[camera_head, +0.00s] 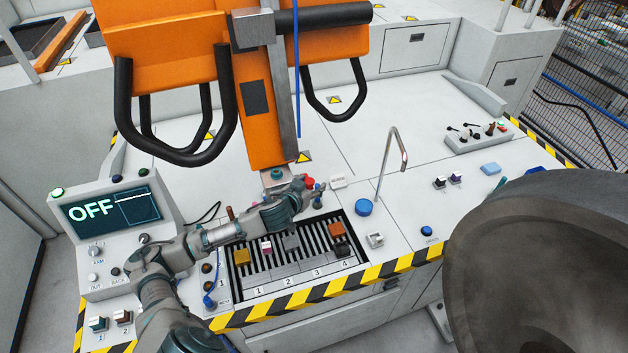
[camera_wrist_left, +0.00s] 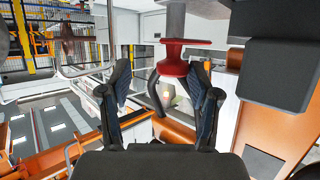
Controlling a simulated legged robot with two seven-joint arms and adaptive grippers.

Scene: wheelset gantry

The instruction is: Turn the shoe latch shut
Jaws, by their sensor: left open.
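The shoe (camera_head: 277,178) is the block at the lower end of the orange gantry column (camera_head: 262,110). A red knob (camera_head: 309,182), which seems to belong to the shoe latch, shows beside it. In the left wrist view a red flanged knob (camera_wrist_left: 172,68) sits on a grey post, just beyond the fingers. My left gripper (camera_head: 306,193) is close to the red knob. In the wrist view its two dark fingers (camera_wrist_left: 160,82) are apart with nothing held. Whether a finger touches the knob I cannot tell. My right gripper is out of view.
Below my left arm is a slotted rack (camera_head: 290,262) with several small coloured blocks. A screen (camera_head: 110,208) reading OFF stands at left. A bent metal pipe (camera_head: 390,160) rises near a blue knob (camera_head: 362,207). A large dark rounded body (camera_head: 545,265) fills the lower right.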

